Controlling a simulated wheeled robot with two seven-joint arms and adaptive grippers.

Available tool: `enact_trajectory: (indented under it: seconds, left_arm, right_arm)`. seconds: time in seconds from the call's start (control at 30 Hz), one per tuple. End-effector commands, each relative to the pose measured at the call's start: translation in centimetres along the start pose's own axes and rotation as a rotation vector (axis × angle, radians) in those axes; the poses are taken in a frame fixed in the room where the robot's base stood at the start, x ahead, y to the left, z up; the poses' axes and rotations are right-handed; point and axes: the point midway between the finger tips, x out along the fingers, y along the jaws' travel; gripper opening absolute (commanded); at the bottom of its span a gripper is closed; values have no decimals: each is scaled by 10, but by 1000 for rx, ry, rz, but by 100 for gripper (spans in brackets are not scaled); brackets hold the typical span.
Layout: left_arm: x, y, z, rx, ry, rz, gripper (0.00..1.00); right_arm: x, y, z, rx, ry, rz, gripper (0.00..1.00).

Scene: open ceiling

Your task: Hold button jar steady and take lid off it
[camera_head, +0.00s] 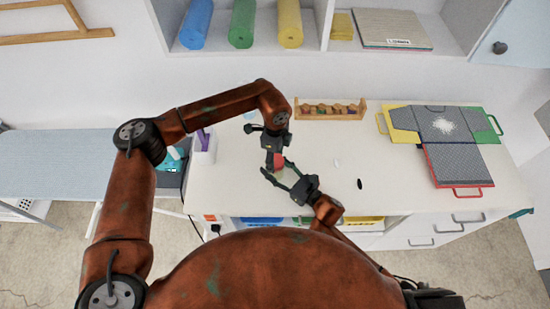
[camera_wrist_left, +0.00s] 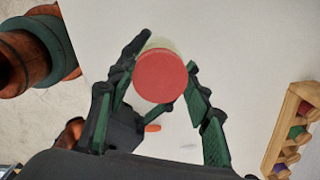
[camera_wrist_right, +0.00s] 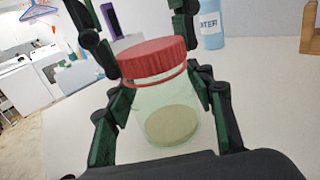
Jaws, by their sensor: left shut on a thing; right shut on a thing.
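The button jar (camera_wrist_right: 172,112) is a clear, slightly green jar with a red lid (camera_wrist_right: 157,60). A beige disc shows low inside it. My right gripper (camera_head: 281,176) is shut on the jar body from the side. My left gripper (camera_head: 275,166) comes from above and is shut on the red lid, which faces its camera in the left wrist view (camera_wrist_left: 160,77). In the right wrist view a pale band and a thin red line show under the lid; I cannot tell if it is loose. In the head view the grippers mostly hide the jar.
A wooden rack (camera_head: 329,111) stands at the back of the white table (camera_head: 395,185). Coloured folding trays (camera_head: 448,140) lie at the right. A black oval (camera_head: 360,184) lies on the table. A white holder (camera_head: 203,150) and a blue bottle (camera_wrist_right: 208,25) are near the jar.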

Motion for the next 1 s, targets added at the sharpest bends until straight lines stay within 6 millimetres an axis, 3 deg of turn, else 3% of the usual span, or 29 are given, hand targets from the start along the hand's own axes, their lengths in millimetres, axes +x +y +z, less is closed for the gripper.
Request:
enact_trajectory:
  seconds: [0.47, 1.0]
  left_arm:
    - [-1, 0, 0, 0, 0, -1, 17]
    - [-17, 0, 0, 1, 0, 0, 17]
  right_arm:
    - [0, 0, 0, 0, 1, -1, 0]
    - [0, -1, 0, 0, 1, -1, 0]
